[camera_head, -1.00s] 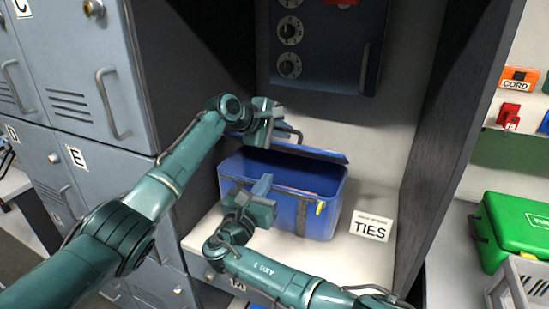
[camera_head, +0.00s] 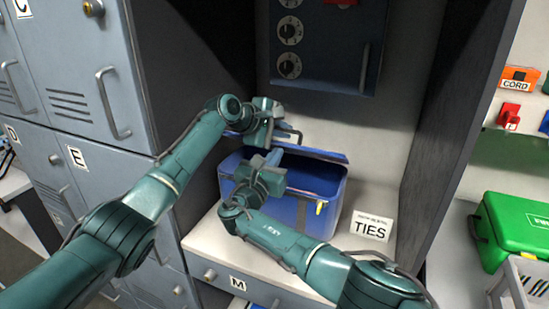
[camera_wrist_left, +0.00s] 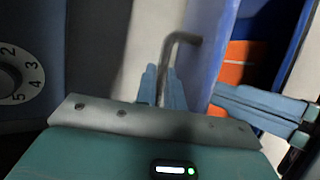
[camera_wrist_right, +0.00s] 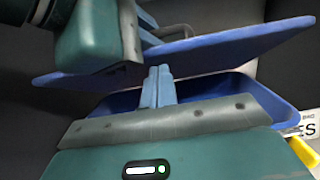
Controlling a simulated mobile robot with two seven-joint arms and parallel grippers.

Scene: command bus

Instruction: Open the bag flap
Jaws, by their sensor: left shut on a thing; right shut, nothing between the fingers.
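The blue bag (camera_head: 328,217) stands in the locker alcove. Its flap (camera_head: 325,154) is lifted off the rim at a tilt, so a gap shows between flap and body. My left gripper (camera_head: 278,127) is at the flap, shut on its grey handle (camera_wrist_left: 183,38). My right gripper (camera_head: 270,157) is shut and empty over the bag's opening, under the flap. In the right wrist view its closed fingers (camera_wrist_right: 158,86) overlap the flap's lower edge (camera_wrist_right: 215,48); I cannot tell whether they touch. Orange contents (camera_wrist_left: 232,72) show inside in the left wrist view.
A TIES card (camera_head: 371,226) stands on the shelf right of the bag. A dial panel (camera_head: 322,45) is on the back wall above. Grey lockers (camera_head: 90,100) are at the left, and a dark side wall (camera_head: 455,130) bounds the alcove at the right.

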